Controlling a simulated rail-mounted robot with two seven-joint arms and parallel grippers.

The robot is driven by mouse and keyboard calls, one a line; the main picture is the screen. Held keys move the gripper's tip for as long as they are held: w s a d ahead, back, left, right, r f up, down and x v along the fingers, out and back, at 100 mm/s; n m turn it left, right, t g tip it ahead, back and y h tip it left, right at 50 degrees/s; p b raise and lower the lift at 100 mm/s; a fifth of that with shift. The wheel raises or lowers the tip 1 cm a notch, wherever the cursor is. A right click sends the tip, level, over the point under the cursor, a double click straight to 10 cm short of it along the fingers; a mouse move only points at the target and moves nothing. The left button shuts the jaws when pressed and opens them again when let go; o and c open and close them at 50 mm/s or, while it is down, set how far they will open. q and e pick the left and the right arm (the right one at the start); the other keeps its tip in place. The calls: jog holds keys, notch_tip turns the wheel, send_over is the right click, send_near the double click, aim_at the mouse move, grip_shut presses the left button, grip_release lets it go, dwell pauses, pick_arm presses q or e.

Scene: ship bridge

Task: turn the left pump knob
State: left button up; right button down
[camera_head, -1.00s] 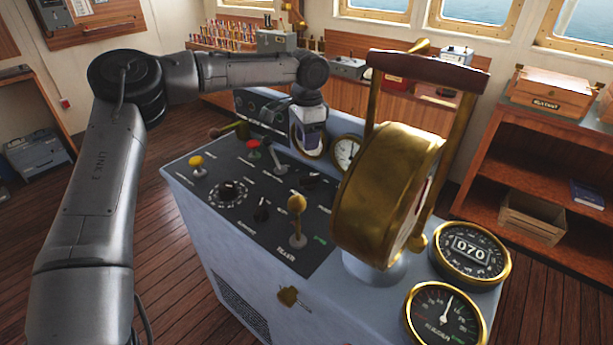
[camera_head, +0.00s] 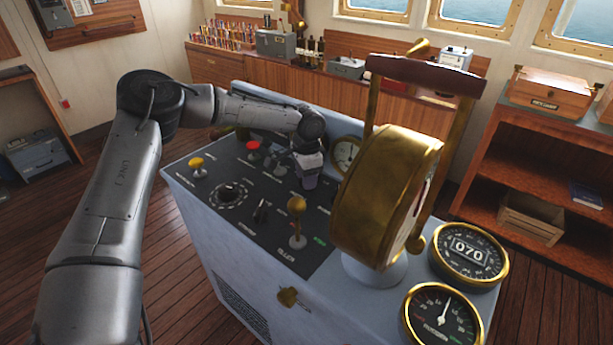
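The grey console's black control panel (camera_head: 240,231) carries several knobs and levers. A round black dial knob (camera_head: 229,194) is at its left, and a small black knob (camera_head: 262,211) sits to the right of the dial. The labels are too small to read, so I cannot tell which one is the left pump knob. My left gripper (camera_head: 309,184) points down at the right rear of the panel. It hides the spot where another black knob showed earlier. I cannot make out its fingers or whether it touches that knob. My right gripper is out of view.
A yellow knob (camera_head: 197,166), a red knob (camera_head: 253,148) and a brass-topped lever (camera_head: 297,206) stand up from the panel. The large brass telegraph (camera_head: 388,195) rises close to the right of my gripper. Gauges (camera_head: 467,250) lie further right.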

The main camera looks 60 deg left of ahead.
pick_arm(q)
grip_shut()
dwell(0.3)
jog(key=shift+n, duration=0.3)
jog(key=n, duration=0.2)
jog(key=shift+d+n, duration=0.15)
jog(key=shift+n, duration=0.25)
jog(key=n, duration=0.2)
jog(key=shift+d+n, duration=0.1)
jog(key=shift+n, duration=0.3)
jog(key=n, duration=0.4)
jog(key=shift+w+d+n, duration=0.1)
jog(key=shift+w+n, duration=0.05)
jog(key=shift+n, duration=0.65)
jog(key=shift+r, duration=0.1)
